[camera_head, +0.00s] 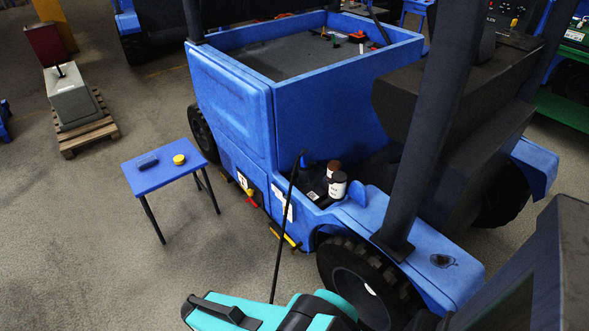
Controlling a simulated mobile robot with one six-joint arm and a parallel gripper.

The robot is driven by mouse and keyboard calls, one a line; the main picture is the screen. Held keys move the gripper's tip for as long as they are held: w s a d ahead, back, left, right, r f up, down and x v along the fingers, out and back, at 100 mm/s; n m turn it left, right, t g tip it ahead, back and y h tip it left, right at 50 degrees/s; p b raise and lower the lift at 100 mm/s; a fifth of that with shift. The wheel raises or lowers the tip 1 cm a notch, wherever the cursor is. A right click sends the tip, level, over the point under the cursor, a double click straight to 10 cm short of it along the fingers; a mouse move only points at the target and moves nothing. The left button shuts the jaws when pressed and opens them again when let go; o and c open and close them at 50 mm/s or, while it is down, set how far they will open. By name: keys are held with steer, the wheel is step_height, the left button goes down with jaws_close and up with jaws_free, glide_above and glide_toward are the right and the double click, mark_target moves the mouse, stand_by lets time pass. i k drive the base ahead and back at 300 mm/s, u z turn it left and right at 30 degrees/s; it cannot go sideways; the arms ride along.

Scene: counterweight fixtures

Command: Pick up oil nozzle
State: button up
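No part is clearly recognisable as the oil nozzle. A small dark elongated piece (147,162) and a yellow round cap (179,160) lie apart on a small blue table (160,178). I cannot tell whether any of these is the nozzle. My gripper's fingers are not in view.
The blue vehicle (287,123) fills the middle, with bottles (337,186) in its open side bay. A teal and black body (240,312) fills the bottom edge. A grey block (72,97) stands on a pallet at left. The floor at lower left is clear.

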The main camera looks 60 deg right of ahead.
mark_target(303, 166)
steer(key=z, duration=0.15)
steer(key=i, duration=0.95)
steer(key=u, duration=0.05)
